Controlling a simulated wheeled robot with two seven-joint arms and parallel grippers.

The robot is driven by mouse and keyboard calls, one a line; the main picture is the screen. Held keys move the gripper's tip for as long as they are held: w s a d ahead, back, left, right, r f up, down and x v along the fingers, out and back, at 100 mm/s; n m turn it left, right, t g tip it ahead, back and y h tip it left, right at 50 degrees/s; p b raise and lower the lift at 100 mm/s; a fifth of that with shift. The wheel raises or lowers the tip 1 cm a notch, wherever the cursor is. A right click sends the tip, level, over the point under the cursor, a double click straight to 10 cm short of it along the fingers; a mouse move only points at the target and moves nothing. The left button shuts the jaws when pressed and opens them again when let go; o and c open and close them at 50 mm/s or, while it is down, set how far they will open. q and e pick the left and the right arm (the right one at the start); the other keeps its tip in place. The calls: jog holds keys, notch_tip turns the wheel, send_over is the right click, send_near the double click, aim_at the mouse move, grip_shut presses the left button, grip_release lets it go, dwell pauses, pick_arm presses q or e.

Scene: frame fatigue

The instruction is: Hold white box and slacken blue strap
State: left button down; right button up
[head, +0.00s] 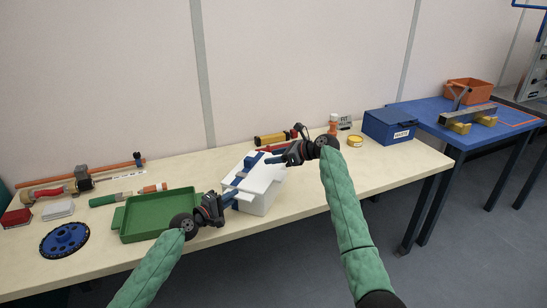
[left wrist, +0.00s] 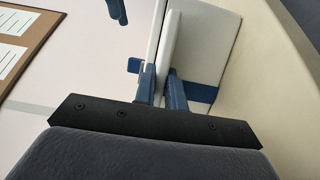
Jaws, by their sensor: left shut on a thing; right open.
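The white box (head: 262,188) stands on the bench in the head view, and its white side fills the upper middle of the left wrist view (left wrist: 208,45). The blue strap (head: 238,180) runs across the box's left top part; a blue band also shows in the left wrist view (left wrist: 204,93). My left gripper (head: 232,197) is at the box's near left side, its blue fingers (left wrist: 162,92) shut on a white edge of the box. My right gripper (head: 273,158) is open just above the box's far top, close to the strap; whether it touches is unclear.
A green tray (head: 128,236) lies close left of the box, with a blue disc (head: 64,240) beyond it. A yellow tool (head: 270,139) lies behind the box. The bench front right of the box is clear.

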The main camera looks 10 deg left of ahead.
pick_arm(q)
jog(key=shift+f, duration=0.3)
jog(key=c, duration=1.4)
grip_release()
pick_arm(e)
jog(key=shift+w+f, duration=0.1)
jog(key=shift+f, duration=0.05)
pick_arm(q)
jog(key=shift+r, duration=0.15)
jog(key=v, duration=1.2)
pick_arm(e)
jog(key=shift+a, duration=0.1)
